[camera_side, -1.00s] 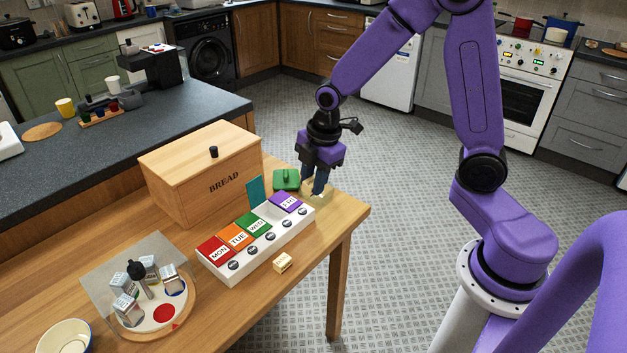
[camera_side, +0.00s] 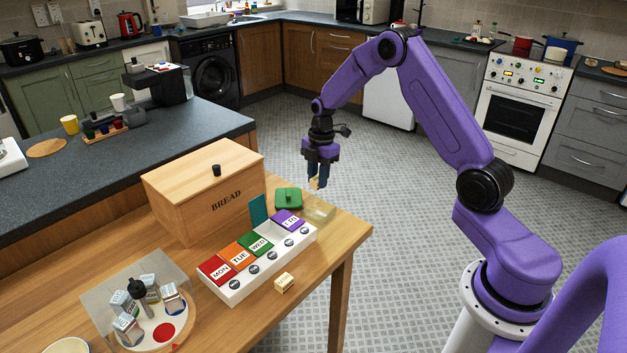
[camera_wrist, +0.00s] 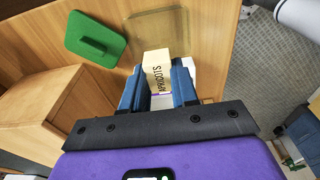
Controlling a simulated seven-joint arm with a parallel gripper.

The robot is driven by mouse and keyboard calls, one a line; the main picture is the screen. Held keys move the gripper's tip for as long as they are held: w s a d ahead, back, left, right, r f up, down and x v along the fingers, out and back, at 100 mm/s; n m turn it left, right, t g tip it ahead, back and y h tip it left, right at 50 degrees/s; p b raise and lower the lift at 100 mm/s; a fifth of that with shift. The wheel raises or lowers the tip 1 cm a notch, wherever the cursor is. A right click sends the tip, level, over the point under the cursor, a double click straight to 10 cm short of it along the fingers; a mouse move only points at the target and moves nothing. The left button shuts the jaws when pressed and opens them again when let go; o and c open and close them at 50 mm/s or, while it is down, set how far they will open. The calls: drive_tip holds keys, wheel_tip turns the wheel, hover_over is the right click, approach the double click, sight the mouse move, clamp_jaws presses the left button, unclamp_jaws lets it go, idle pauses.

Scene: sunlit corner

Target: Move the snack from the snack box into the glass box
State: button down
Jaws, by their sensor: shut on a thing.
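My gripper (camera_side: 316,182) is shut on a small cream snack block (camera_side: 315,184) and holds it in the air above the glass box. In the wrist view the snack block (camera_wrist: 157,73) sits between the blue fingers, with dark lettering on its face. The clear glass box (camera_side: 320,209) stands open near the table's right corner; in the wrist view the glass box (camera_wrist: 160,25) lies just beyond the block. The white snack box (camera_side: 240,290) has day-marked lids; a teal lid (camera_side: 258,210) stands raised between WED and FRI. A second cream block (camera_side: 284,283) lies on the table before it.
A green lid with a handle (camera_side: 288,198) lies beside the glass box. A wooden bread box (camera_side: 205,195) stands behind the snack box. A round tray (camera_side: 186,325) with several small cartons is at the front left. Floor lies beyond the table's right edge.

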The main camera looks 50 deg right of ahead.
sight(318, 196)
drive_tip(key=shift+d+f, duration=0.2)
drive_tip(key=shift+f, duration=3.65)
drive_tip(key=c, duration=0.8)
unclamp_jaws()
drive_tip(key=shift+c, duration=1.1)
drive_tip(key=shift+r, duration=0.1)
drive_tip(key=shift+r, duration=2.9)
